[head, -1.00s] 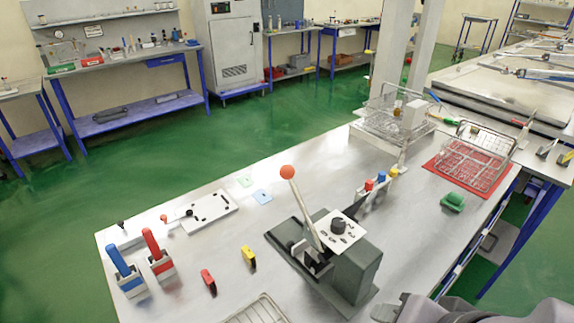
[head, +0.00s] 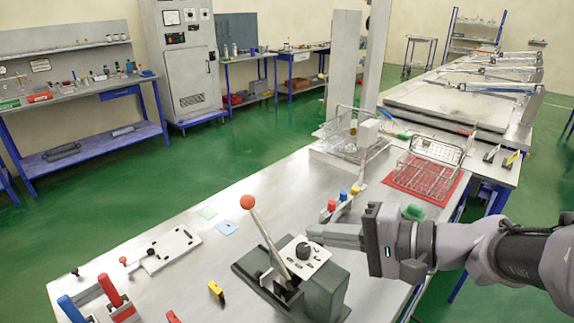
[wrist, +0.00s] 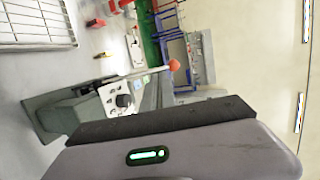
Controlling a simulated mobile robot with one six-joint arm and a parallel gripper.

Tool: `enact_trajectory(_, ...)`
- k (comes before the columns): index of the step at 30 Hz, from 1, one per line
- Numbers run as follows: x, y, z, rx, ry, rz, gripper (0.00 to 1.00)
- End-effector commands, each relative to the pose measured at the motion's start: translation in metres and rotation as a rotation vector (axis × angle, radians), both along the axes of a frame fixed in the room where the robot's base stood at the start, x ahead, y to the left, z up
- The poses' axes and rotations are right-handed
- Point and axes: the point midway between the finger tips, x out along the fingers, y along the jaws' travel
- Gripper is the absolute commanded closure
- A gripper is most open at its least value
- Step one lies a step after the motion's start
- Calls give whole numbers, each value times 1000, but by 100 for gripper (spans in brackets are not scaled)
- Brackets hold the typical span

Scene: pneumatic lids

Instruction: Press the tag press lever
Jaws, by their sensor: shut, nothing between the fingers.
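The tag press (head: 302,278) stands on the metal bench, a dark grey-green block on a flat base. Its lever (head: 265,225) is a pale bar with an orange-red ball knob (head: 247,202), raised and leaning up to the left. In the wrist view the press (wrist: 75,112) lies sideways at the left, and the knob (wrist: 174,65) shows near the middle. My gripper (head: 312,235) is shut and empty. In the head view it points left, its tip beside the press's black dial, to the right of the lever and apart from the knob.
Red and blue handled tools (head: 110,290) stand at the front left. A yellow clip (head: 216,292) lies left of the press. A wire basket (head: 430,170) on a red mat (head: 397,182) and another wire basket (head: 345,140) are behind.

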Motion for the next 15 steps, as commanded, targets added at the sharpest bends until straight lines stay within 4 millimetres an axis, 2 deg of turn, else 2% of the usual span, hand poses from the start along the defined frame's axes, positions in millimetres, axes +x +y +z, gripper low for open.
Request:
enact_trajectory(1,11,-6,3,35,-19,-21,100)
enact_trajectory(4,23,-12,9,76,-53,-46,100)
enact_trajectory(15,26,-10,9,82,-61,-49,100)
